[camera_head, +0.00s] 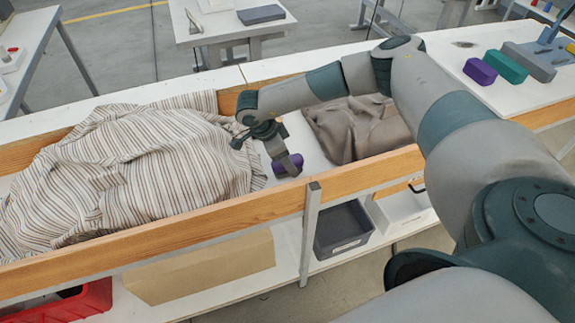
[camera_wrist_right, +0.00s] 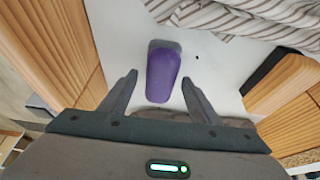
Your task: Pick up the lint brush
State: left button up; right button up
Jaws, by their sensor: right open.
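The lint brush, as I take it, is a small purple rounded block (camera_head: 288,165) with a grey edge. It lies on the white floor of the wooden-sided trough, in the gap between two cloths. In the right wrist view the lint brush (camera_wrist_right: 162,78) lies ahead between the finger lines, with its grey end away from me. My right gripper (camera_head: 280,158) points down over it and partly hides it in the head view. In the wrist view my right gripper (camera_wrist_right: 159,80) is open, with a finger on each side of the brush and no visible contact. My left gripper is out of view.
A striped cloth (camera_head: 140,160) lies left of the brush and a grey-brown cloth (camera_head: 365,130) right. The trough's front wooden rail (camera_head: 250,207) stands close by. Another purple block (camera_head: 480,71), a green block (camera_head: 506,67) and a grey block (camera_head: 529,62) sit on the right-hand table.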

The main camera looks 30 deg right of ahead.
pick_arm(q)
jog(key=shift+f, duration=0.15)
pick_arm(e)
jog(key=shift+f, duration=0.2)
jog(key=c, duration=1.1)
jog(key=shift+o, duration=0.2)
jog(key=shift+r, duration=0.15)
